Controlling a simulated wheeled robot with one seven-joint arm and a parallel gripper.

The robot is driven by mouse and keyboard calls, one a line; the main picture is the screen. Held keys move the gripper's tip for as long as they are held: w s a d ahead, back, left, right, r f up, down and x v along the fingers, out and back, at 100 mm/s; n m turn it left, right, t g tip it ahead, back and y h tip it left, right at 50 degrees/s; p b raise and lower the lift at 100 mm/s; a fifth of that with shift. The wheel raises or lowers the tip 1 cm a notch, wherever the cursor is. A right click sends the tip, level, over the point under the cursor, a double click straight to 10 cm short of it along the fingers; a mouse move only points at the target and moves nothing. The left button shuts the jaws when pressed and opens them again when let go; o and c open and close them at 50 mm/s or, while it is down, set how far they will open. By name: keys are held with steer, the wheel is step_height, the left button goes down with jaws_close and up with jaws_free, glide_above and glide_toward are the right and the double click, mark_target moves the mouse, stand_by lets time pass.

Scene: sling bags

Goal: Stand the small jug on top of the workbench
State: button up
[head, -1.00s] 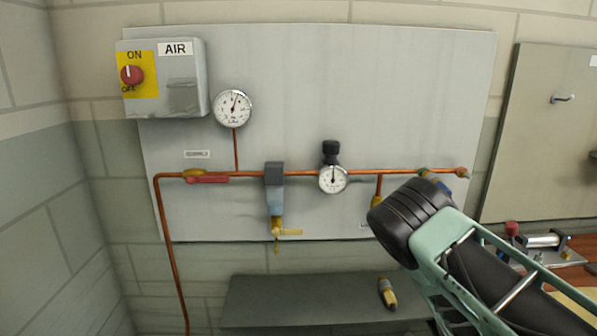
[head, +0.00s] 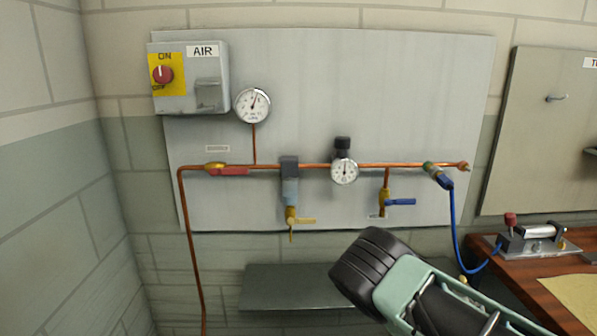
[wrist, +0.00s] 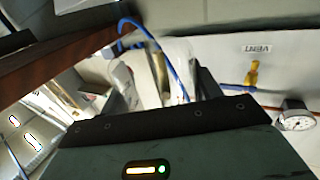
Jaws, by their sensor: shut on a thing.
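The workbench (head: 497,259) is at the right of the head view, with a brown wooden top. Its brown edge (wrist: 62,62) also crosses the upper left of the wrist view. My gripper (wrist: 165,82) shows in the wrist view, with its dark fingers on either side of a pale, whitish thing, which seems to be the small jug (wrist: 180,62). It is shut on this thing. The wrist housing hides the lower part of the jug, and its handle cannot be made out. In the head view my arm is at the lower right, and the gripper and jug do not show.
A clamp-like device (head: 530,240) stands on the workbench with a blue hose (head: 454,225) running from the wall pipe. A tan sheet (head: 577,298) lies on the bench top. A grey shelf (head: 300,288) is below the wall panel (head: 430,100) with gauges and valves.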

steer(key=s+a+f+n+y, duration=0.1)
steer(key=s+a+n+y, duration=0.1)
steer(key=s+a+y, duration=0.1)
steer(key=s+a+f+n+t+y, duration=0.1)
steer(key=s+a+y, duration=0.3)
steer(key=s, duration=0.4)
steer(key=shift+a+f+n, duration=0.4)
steer(key=shift+f+n, duration=0.35)
steer(key=shift+n, duration=0.05)
